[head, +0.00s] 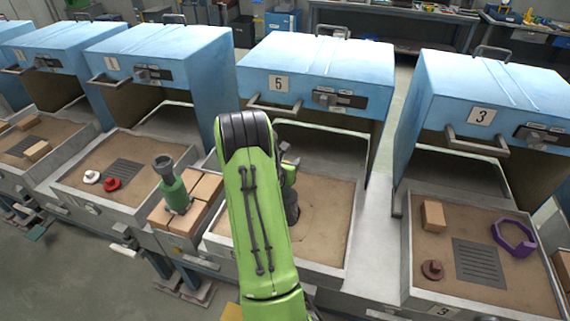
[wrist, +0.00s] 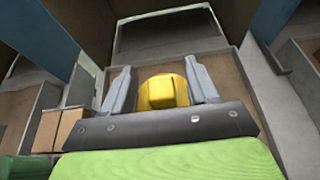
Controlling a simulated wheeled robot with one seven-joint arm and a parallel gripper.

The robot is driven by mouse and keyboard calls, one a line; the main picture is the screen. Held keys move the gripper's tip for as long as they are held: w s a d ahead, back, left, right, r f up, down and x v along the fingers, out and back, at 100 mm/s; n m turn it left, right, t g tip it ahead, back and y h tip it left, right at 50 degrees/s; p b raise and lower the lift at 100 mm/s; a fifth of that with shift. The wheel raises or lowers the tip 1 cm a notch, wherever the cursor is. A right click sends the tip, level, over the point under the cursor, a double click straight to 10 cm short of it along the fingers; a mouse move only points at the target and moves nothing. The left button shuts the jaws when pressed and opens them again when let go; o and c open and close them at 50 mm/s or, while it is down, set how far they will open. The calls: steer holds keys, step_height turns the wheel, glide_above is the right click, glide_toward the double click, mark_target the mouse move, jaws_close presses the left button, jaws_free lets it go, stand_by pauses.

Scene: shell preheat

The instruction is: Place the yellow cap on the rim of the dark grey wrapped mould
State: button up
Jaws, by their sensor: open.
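The yellow cap (wrist: 168,95), round with a square knob on top, shows in the wrist view. My gripper (wrist: 157,66) is open, with one finger on each side of the cap; I cannot tell whether they touch it. In the head view my green arm hides the cap and most of the gripper over the tray of oven 5. A dark grey upright shape (head: 291,208) stands partly behind my arm in that tray; it may be the wrapped mould. What lies under the cap is hidden.
The sandy tray (head: 350,235) of oven 5 is mostly bare to the right. A green bottle-like object (head: 173,188) stands on tan bricks (head: 206,187) to the left. The tray at right holds a purple ring (head: 496,240), a brick and a brown piece (head: 432,270). Blue oven hoods (head: 318,70) overhang behind.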

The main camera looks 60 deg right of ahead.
steer(key=w+a+r+m+t+y+b, duration=0.15)
steer(key=a+r+m, duration=0.3)
steer(key=a, duration=0.55)
steer(key=a+r+m+y, duration=0.3)
steer(key=a+m, duration=0.3)
steer(key=a, duration=0.4)
steer(key=w+a+r+m+t+y, duration=0.15)
steer(key=a+r+m, duration=0.3)
steer(key=a, duration=0.55)
steer(key=s+a+r+m+y, duration=0.2)
steer(key=s+a+y, duration=0.1)
steer(key=a, duration=0.6)
steer(key=s+a+r+m+y, duration=0.2)
steer(key=s+a+y, duration=0.2)
steer(key=a, duration=0.5)
steer(key=shift+s+m+t, duration=0.3)
steer(key=shift+s+m, duration=0.1)
steer(key=shift+s, duration=0.7)
steer(key=shift+d+r, duration=0.1)
